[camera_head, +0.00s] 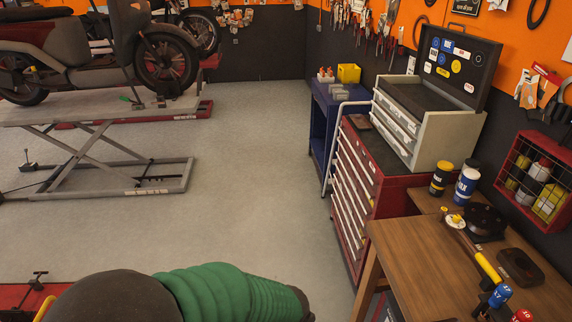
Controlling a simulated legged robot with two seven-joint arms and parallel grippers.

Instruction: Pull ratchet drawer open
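A red tool cabinet (397,192) stands right of centre against the wall, with a column of pale drawer fronts (350,185) facing left. A grey toolbox (432,135) sits on top of it, with its dark lid raised and several narrow drawers (396,127) on its left face. All drawers look shut. I cannot tell which drawer holds ratchets. Neither of my grippers is in view.
A blue cart (324,125) stands beyond the cabinet. A wooden workbench (440,265) with bottles and tools fills the lower right. A motorcycle lift (95,180) stands at left. The grey floor (255,170) between is clear.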

